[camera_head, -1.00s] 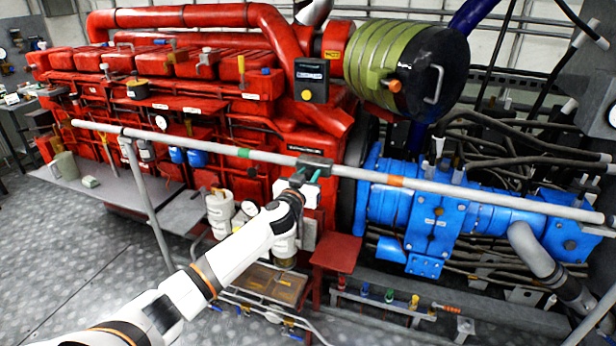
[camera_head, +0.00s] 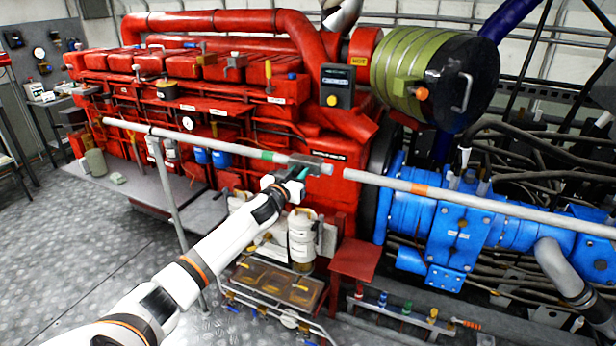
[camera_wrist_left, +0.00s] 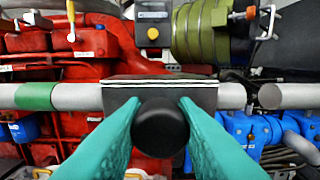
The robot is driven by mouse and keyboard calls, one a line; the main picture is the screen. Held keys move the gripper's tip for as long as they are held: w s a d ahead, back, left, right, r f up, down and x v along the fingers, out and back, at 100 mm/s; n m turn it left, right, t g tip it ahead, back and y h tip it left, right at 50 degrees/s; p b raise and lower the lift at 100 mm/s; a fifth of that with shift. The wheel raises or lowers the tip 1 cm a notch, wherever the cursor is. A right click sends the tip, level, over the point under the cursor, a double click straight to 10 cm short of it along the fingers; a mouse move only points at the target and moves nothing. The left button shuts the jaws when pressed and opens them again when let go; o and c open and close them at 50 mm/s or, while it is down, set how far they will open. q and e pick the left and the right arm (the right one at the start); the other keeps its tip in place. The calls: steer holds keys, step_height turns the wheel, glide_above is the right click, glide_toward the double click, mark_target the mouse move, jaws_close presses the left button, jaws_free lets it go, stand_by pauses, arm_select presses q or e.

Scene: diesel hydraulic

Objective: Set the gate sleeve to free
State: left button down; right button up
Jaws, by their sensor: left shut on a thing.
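The gate sleeve (camera_head: 305,163) is a dark grey block around the grey rail, above the left arm. It shows in the wrist view (camera_wrist_left: 160,92) with a black round knob (camera_wrist_left: 160,127). My left gripper (camera_head: 297,175) is shut on that knob, its teal fingers on both sides. The left rail (camera_head: 215,144) has a green band (camera_head: 265,155) left of the sleeve, apart from it. A short pale stub of that rail sticks out right of the sleeve. A gap separates it from the right rail (camera_head: 480,202), which has an orange band (camera_head: 419,189). My right gripper is out of view.
The red engine (camera_head: 290,128) stands close behind the rail. A blue pump unit (camera_head: 460,225) is behind the right rail. A grey post (camera_head: 165,185) holds the left rail. White filter canisters (camera_head: 301,240) and a red stand (camera_head: 355,258) are below the sleeve.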

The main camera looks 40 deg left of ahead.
arm_select(q)
steer(key=shift+a, duration=0.15)
steer(key=c, duration=1.4)
jaws_free()
steer(key=shift+c, duration=0.2)
steer(key=o, duration=0.3)
steer(key=shift+s+a, duration=0.1)
steer(key=shift+a, duration=0.1)
steer(key=shift+d, duration=0.15)
steer(key=shift+s+d+f, duration=0.1)
steer(key=shift+s, duration=0.15)
steer(key=b+v, duration=0.3)
steer(key=v, duration=0.8)
steer(key=shift+s, duration=0.25)
